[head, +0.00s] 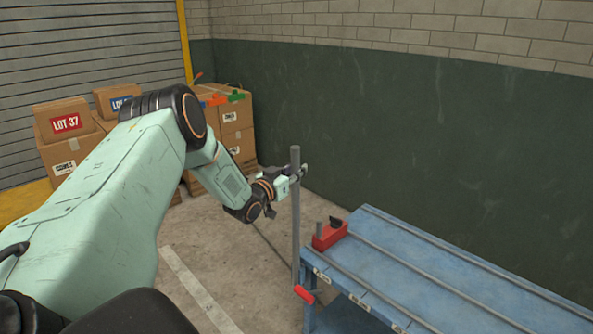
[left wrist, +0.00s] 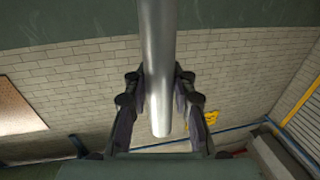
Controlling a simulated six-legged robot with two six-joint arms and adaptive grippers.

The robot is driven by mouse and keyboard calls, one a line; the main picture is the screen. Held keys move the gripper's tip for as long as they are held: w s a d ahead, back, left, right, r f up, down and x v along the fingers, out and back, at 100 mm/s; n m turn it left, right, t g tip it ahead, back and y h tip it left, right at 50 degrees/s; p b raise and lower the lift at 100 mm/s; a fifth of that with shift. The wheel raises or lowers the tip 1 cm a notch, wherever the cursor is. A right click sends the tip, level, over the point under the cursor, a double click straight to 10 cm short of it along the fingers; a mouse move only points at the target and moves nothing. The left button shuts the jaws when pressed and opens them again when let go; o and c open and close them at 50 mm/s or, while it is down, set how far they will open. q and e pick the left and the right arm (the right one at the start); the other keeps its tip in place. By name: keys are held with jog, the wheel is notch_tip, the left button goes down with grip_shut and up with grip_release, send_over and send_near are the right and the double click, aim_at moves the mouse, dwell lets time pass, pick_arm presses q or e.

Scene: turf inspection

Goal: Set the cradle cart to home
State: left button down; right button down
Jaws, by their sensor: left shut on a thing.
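A blue bench (head: 440,268) with long grey rails stands at the lower right in the head view. A small red block (head: 330,236) with a short grey peg sits at its near-left end by the rails; it may be the cradle cart. My left gripper (head: 298,173) is shut on an upright grey pole (head: 296,220), near its top. The pole stands beside the bench's left end, with a red handle (head: 304,293) at its foot. In the left wrist view the pole (left wrist: 158,60) runs between the fingers of my left gripper (left wrist: 160,95). My right gripper is not in view.
Stacked cardboard boxes (head: 62,155) stand at the back left before a roller shutter (head: 80,50). Several coloured items lie on the box stack (head: 233,118) behind my arm. A green-and-brick wall (head: 430,130) runs behind the bench. Small white labels (head: 358,301) line the bench's front edge.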

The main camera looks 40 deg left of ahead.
pick_arm(q)
jog(key=shift+s+a+f, duration=0.1)
jog(key=shift+s+a, duration=0.05)
jog(key=shift+a, duration=0.1)
jog(key=c, duration=1.6)
grip_release()
jog(key=o, duration=0.5)
jog(key=shift+s, duration=0.15)
jog(key=shift+w, duration=0.2)
jog(key=shift+d, duration=0.1)
jog(key=s+d, duration=0.1)
jog(key=s, duration=1.1)
jog(key=shift+d, duration=0.15)
